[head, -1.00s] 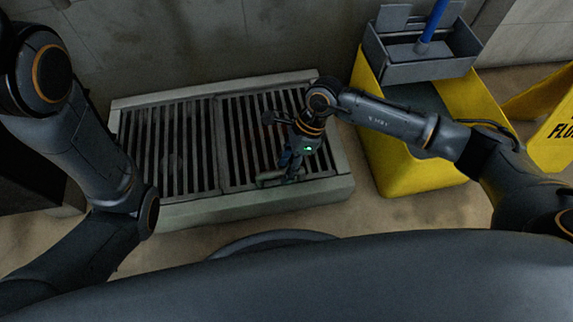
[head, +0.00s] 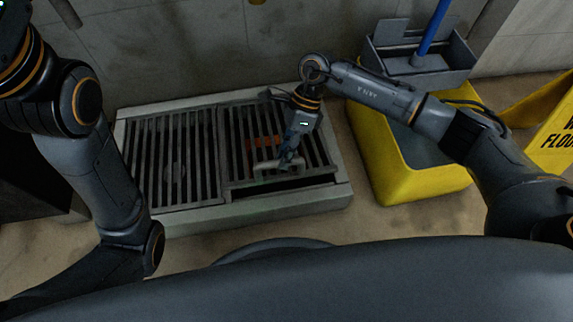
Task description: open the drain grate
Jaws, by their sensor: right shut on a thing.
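The drain has a pale raised frame (head: 240,208) on the floor against the wall, with two dark slatted grates side by side. The right grate (head: 239,143) is tilted up at its near edge, and a dark gap shows between that edge and the frame. The left grate (head: 150,165) lies flat. My right gripper (head: 287,163) points down and is shut on the grey bar handle (head: 264,167) near the front of the right grate. It hides part of the handle. My left arm shows at the left, but its gripper is out of view.
A yellow mop bucket (head: 398,185) with a grey wringer (head: 425,62) and a blue mop handle (head: 436,25) stands right of the drain. A yellow floor sign (head: 555,130) is at the far right. Something orange (head: 264,142) shows through the right grate's slats.

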